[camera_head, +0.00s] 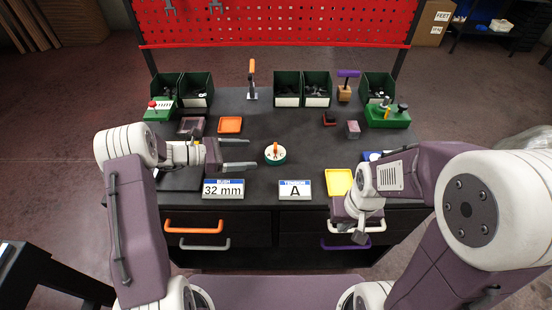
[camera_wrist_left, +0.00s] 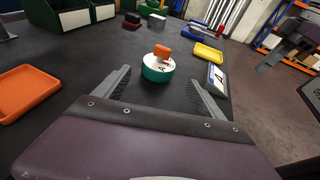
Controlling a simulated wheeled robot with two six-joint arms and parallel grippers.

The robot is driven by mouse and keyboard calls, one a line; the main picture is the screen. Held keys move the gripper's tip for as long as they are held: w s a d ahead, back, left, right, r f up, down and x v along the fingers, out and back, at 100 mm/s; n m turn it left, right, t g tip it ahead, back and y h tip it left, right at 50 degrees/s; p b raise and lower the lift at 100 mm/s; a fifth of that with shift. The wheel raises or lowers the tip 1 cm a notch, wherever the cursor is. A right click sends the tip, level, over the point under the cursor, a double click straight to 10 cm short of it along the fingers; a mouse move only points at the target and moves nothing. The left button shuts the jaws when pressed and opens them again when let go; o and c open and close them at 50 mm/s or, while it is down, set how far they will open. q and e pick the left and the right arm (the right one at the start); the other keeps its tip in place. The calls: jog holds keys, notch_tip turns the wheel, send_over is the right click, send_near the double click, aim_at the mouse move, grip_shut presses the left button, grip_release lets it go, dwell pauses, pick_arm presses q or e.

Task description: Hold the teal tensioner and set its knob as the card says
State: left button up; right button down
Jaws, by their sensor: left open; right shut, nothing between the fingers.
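The teal tensioner (camera_head: 274,154) is a low round piece with a white lettered top and an orange knob (camera_head: 275,147). It stands upright on the dark table, and it also shows in the left wrist view (camera_wrist_left: 158,74). A card (camera_head: 295,190) in front of it reads "A" under a blue heading that looks like "TENSION". My left gripper (camera_head: 252,153) is open and empty, just left of the tensioner, fingers pointing at it. In the wrist view the tensioner lies ahead between the fingertips. My right gripper (camera_head: 361,236) is shut and empty at the front right edge.
A "32 mm" card (camera_head: 223,189) stands left of the tension card. An orange tray (camera_head: 230,125) lies behind my left gripper, and a yellow tray (camera_head: 339,182) lies at the right. Green bins (camera_head: 287,101) line the back. The table around the tensioner is clear.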

aim_at(267, 155)
pick_arm(q)
jog(key=b+x, duration=0.1)
jog(key=x, duration=0.3)
jog(key=b+x, duration=0.2)
jog(key=x, duration=0.2)
jog(key=shift+w+d+f, duration=0.15)
jog(key=shift+d+f, duration=0.15)
jog(key=shift+f, duration=0.05)
jog(key=shift+w+d, duration=0.2)
jog(key=shift+d, duration=0.3)
